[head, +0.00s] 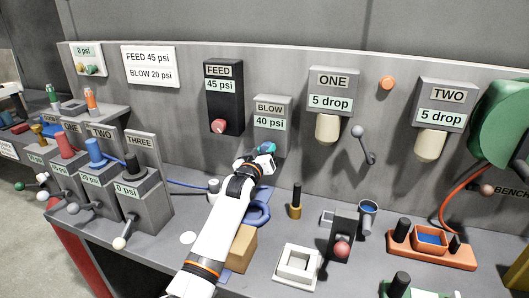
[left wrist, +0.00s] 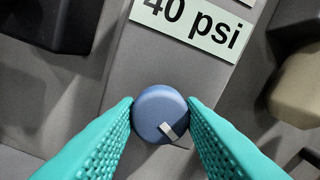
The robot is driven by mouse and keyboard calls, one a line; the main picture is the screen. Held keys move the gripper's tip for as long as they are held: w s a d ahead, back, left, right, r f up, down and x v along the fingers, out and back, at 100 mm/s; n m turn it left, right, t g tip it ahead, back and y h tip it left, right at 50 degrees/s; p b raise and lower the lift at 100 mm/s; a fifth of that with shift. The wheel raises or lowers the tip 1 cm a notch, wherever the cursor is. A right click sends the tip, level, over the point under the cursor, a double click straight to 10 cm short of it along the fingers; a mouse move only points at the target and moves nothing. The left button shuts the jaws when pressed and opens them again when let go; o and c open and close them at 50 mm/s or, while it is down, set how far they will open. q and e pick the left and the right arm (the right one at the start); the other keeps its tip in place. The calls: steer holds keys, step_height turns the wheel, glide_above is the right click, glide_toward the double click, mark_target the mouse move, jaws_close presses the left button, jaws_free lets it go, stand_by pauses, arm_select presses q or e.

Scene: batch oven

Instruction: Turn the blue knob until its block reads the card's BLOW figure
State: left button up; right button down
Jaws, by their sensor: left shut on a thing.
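The card (head: 149,66) on the back panel reads FEED 45 psi and BLOW 20 psi. The BLOW block (head: 272,107) is grey and its display reads 40 psi; the display also shows in the left wrist view (left wrist: 205,22). The blue knob (left wrist: 159,113) is round with a pale pointer mark toward its lower right. My left gripper (left wrist: 162,108) has its teal fingers on both sides of the knob, shut on it. In the head view my left gripper (head: 262,158) covers the knob at the block's foot. My right gripper is not in view.
The black FEED block (head: 223,85), reading 45 psi, with a red knob (head: 219,126), stands just left of the BLOW block. The ONE dispenser (head: 334,90) is to its right. Below lie a tan block (head: 242,248), a white square frame (head: 298,267) and a red-ball lever (head: 341,249).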

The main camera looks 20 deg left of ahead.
arm_select(q)
steer(key=shift+n, duration=0.3)
steer(key=n+p, duration=0.1)
steer(key=n, duration=0.4)
steer(key=shift+p, duration=0.3)
steer(key=n+p, duration=0.1)
steer(key=n, duration=0.5)
steer(key=shift+f, duration=0.1)
stand_by(0.4)
steer(key=o, duration=1)
